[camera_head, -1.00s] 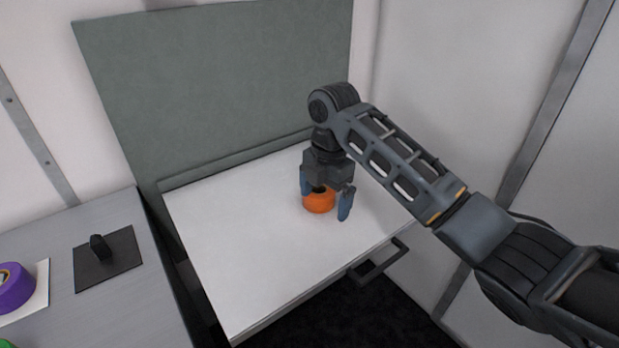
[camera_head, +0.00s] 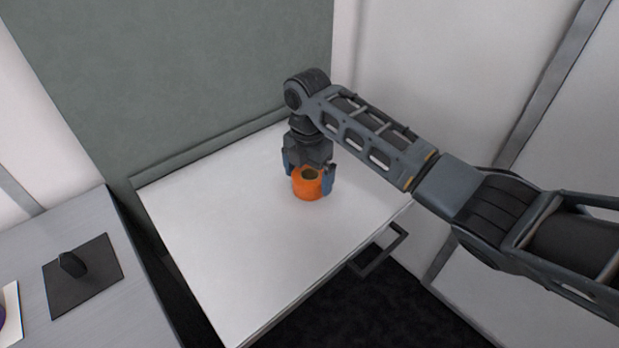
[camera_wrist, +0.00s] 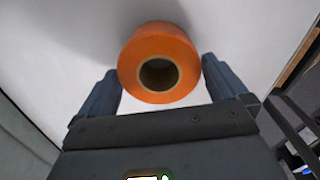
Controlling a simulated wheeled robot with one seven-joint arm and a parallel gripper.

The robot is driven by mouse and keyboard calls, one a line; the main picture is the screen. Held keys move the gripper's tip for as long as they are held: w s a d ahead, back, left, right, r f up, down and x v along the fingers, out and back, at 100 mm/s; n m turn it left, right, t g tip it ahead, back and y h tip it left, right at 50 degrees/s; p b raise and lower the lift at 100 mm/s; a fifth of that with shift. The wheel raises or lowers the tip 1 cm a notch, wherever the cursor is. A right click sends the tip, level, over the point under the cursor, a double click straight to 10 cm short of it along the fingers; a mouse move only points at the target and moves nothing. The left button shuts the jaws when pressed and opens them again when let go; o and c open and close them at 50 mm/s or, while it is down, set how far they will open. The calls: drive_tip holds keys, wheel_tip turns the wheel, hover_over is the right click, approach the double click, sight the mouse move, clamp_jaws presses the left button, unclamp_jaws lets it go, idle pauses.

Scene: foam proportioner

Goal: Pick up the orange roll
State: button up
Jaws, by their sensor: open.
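The orange roll (camera_head: 308,187) stands on the white tabletop with its hole facing up. In the wrist view the orange roll (camera_wrist: 157,42) lies between the two finger ends and reaches out beyond them. My gripper (camera_head: 309,177) is open over the back part of the roll, one blue finger on each side. The roll hides part of the gripper in the head view.
The white tabletop (camera_head: 225,240) is otherwise clear. A black handle (camera_head: 380,250) sticks out at its front right edge. A green-grey panel (camera_head: 180,80) rises behind it. At left, a grey counter (camera_head: 40,215) holds a black plate with a knob (camera_head: 82,273).

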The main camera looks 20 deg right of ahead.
drive_tip(key=shift+f, duration=0.7)
drive_tip(key=shift+c, duration=0.4)
drive_tip(key=c, duration=0.7)
drive_tip(key=shift+c, duration=0.2)
drive_tip(key=shift+r, duration=0.2)
